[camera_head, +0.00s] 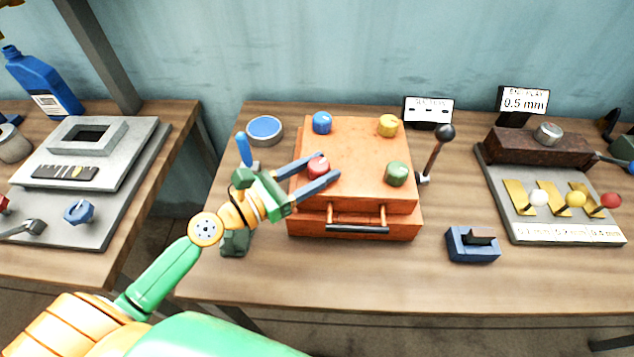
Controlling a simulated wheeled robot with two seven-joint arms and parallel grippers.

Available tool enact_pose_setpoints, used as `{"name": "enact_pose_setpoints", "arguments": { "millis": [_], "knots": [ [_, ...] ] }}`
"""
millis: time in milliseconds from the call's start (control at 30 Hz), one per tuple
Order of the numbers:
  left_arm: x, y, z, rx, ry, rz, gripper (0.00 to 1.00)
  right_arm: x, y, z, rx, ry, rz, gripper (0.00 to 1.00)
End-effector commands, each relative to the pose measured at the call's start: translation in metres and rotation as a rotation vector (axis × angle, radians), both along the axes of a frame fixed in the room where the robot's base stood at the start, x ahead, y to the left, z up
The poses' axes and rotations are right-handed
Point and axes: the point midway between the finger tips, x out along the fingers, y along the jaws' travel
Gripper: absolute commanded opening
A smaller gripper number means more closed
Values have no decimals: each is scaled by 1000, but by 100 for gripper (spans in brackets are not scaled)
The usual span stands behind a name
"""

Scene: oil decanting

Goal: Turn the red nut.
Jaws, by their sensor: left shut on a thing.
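The red nut (318,167) sits at the front left of the top of an orange box (355,150). My left gripper (322,170) reaches in from the left with its two fingers on either side of the red nut, shut on it. The nut's lower part is partly hidden by the near finger. A blue nut (322,122), a yellow nut (388,125) and a green nut (396,173) stand at the other corners of the box top. My right gripper is not in view.
A black-knobbed lever (436,152) stands right of the box. A gauge board (560,232) is at the right. The front of the table is mostly clear.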

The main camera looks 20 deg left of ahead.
Motion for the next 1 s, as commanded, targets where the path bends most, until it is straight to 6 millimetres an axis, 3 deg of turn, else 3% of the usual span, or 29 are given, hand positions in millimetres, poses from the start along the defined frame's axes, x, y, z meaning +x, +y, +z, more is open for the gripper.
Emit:
{"name": "enact_pose_setpoints", "arguments": {
  "millis": [33, 300, 1000],
  "knots": [
    [1, 1, -10, 5, -6, -41, 0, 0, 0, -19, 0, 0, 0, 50],
    [2, 2, -6, 3, -7, -294, 0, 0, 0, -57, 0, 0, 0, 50],
    [1, 1, -1, 1, -2, -806, 0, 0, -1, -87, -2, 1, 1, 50]
  ]
}}
